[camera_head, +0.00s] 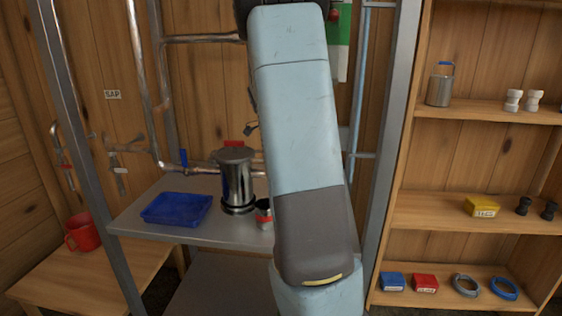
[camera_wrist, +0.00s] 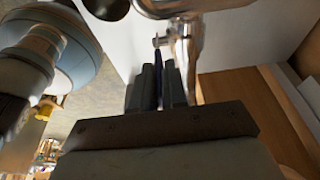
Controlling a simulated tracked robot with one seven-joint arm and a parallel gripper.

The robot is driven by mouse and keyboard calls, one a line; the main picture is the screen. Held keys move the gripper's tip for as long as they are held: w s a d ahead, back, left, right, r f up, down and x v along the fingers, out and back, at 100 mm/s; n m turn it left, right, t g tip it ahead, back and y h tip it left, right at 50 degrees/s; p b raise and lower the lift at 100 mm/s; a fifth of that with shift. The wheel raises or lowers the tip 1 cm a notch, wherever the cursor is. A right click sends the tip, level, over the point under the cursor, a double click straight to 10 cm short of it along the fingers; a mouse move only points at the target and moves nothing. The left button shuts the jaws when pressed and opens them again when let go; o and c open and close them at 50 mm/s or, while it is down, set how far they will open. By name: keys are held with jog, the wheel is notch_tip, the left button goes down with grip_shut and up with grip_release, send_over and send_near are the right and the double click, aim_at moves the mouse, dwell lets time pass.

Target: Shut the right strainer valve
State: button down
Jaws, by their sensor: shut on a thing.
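In the wrist view my gripper (camera_wrist: 159,72) is shut on a narrow dark blue valve handle (camera_wrist: 161,56). The handle lies between the two grey fingers, beside a shiny metal pipe and valve body (camera_wrist: 185,48). In the head view my pale blue arm hides the gripper and this handle. A metal strainer canister (camera_head: 236,183) stands on the grey shelf, with a red valve handle (camera_head: 233,144) just above it. A blue valve handle (camera_head: 183,158) shows on the pipe to its left. I cannot tell the held valve's exact angle.
The grey shelf (camera_head: 135,226) also holds a blue tray (camera_head: 177,209) and a small metal cup with a red band (camera_head: 264,214). A red mug (camera_head: 82,233) stands on the wooden bench at left. Wooden shelves (camera_head: 440,217) with small items stand at right.

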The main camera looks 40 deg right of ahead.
jog(key=c, duration=1.2)
grip_release()
jog(key=shift+c, duration=0.2)
jog(key=shift+r, duration=0.1)
jog(key=v, duration=1.3)
jog(key=shift+w+r, duration=0.2)
jog(key=shift+w, duration=0.05)
jog(key=shift+a, duration=0.2)
jog(key=s+a+f+n+t+y, duration=0.2)
jog(key=s+a+n+t, duration=0.5)
jog(key=s+a+n, duration=1.6)
jog(key=s+f+n, duration=0.1)
jog(key=s+n, duration=0.1)
jog(key=n, duration=0.1)
jog(key=shift+s+n+t, duration=0.2)
jog(key=shift+n+t, duration=0.1)
